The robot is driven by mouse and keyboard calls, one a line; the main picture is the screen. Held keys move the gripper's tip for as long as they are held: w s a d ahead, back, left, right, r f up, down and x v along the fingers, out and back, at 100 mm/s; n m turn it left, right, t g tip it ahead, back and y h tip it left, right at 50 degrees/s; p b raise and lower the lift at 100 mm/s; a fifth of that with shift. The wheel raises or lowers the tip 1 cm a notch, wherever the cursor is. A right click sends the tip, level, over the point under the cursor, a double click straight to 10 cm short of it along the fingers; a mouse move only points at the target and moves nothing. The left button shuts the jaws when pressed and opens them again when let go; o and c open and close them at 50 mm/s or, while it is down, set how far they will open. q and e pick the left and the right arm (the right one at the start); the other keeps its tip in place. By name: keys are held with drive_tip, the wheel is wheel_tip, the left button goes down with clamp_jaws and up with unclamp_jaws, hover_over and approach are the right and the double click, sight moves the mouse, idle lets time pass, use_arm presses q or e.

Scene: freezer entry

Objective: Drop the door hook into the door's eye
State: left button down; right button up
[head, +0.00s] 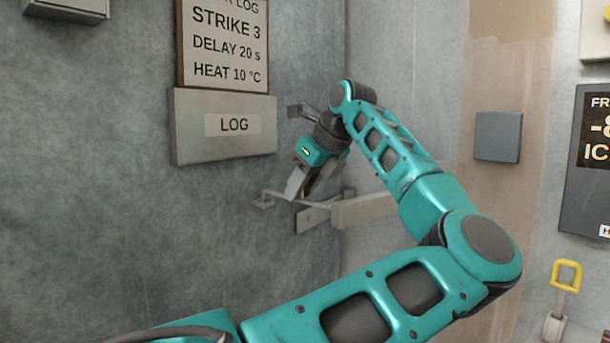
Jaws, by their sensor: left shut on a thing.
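My left gripper (299,192) points down and to the left in front of the grey wall, near the corner. Its fingers are shut on the door hook (281,196), a thin pale metal bar that runs roughly level. The fingers and the arm hide part of the hook. At the hook's left end is a small pale metal piece (263,202) on the wall, which may be the door's eye. I cannot tell whether the hook's tip is in it, above it or beside it. My right gripper is out of view.
A pale plate (312,216) and horizontal bar (365,209) lie just right of the gripper. A grey LOG box (224,126) hangs left, below a sign (223,40). A grey switch box (498,136) and yellow handle (566,276) are at right. The lower-left wall is bare.

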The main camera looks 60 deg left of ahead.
use_arm(q)
drive_tip(key=shift+f+h, duration=0.25)
drive_tip(key=shift+h, duration=0.15)
drive_tip(key=shift+f, duration=0.1)
drive_tip(key=c, duration=0.9)
unclamp_jaws()
drive_tip(key=shift+a, duration=0.1)
drive_tip(key=v, duration=0.6)
drive_tip(key=p+v, duration=0.1)
drive_tip(key=v, duration=0.6)
drive_tip(key=shift+s, duration=0.25)
